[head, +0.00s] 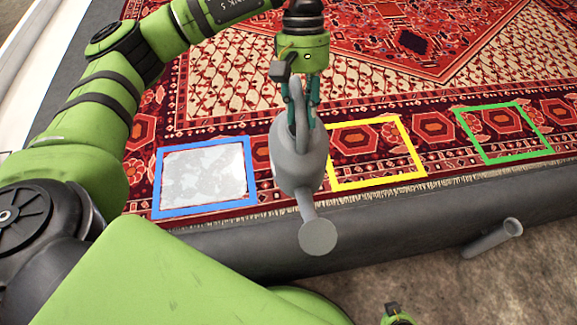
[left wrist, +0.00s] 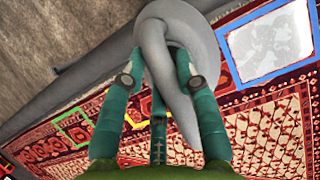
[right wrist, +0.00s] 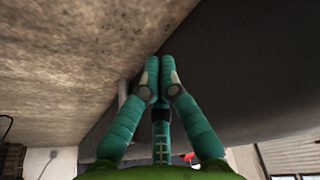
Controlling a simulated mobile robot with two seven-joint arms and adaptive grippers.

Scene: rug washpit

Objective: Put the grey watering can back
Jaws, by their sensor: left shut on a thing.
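The grey watering can (head: 300,165) hangs from my left gripper (head: 303,112) in the head view, its spout with a round rose pointing toward the front. It is above the rug's near edge, between the blue and yellow frames. My left gripper is shut on its handle. In the left wrist view the can (left wrist: 205,30) and its curved handle show between the fingers. My right gripper (right wrist: 161,68) is shut and empty in the right wrist view, fingertips together, below a dark grey surface.
A blue frame (head: 157,185) around a whitish patch, a yellow frame (head: 422,160) and a green frame (head: 540,135) lie along the patterned rug (head: 420,60). The yellow and green frames hold nothing. A grey kerb (head: 400,215) edges the rug; a pipe (head: 490,240) sticks out at right.

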